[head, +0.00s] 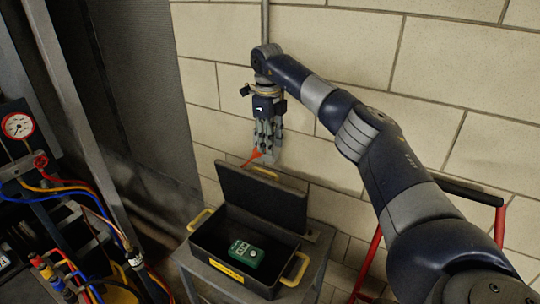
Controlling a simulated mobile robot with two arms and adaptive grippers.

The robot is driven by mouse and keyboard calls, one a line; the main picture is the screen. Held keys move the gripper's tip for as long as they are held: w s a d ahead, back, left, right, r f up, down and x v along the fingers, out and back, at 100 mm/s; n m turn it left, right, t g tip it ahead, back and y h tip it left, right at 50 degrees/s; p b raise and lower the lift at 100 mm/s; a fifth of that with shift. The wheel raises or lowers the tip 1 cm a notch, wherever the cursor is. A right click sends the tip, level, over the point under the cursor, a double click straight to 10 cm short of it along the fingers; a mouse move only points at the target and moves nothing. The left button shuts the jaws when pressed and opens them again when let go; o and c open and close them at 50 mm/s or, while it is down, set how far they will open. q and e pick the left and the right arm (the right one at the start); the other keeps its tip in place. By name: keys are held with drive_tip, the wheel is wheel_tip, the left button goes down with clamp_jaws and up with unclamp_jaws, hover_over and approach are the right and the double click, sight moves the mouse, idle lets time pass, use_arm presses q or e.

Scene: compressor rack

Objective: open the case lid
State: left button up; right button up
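The dark case (213,243) sits on a small grey stand, with yellow handles at its sides. Its lid (262,195) stands raised at the back, leaning a little backward, so the inside shows. A green box-shaped device (246,253) lies inside the case. My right gripper (266,150) points down just above and behind the lid's top edge, seemingly apart from it. Its fingers overlap in this view, so I cannot tell their opening. A small orange-red piece (252,157) shows beside the fingertips; whether they touch it is unclear. My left gripper is out of view.
A block wall (360,50) stands close behind the case. At left are a rack with a pressure gauge (18,125), a red valve and coloured hoses (65,190). A red tubular frame (368,262) stands at right. The grey stand (312,262) is hardly wider than the case.

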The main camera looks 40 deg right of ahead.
drive_tip(key=shift+r, duration=0.6)
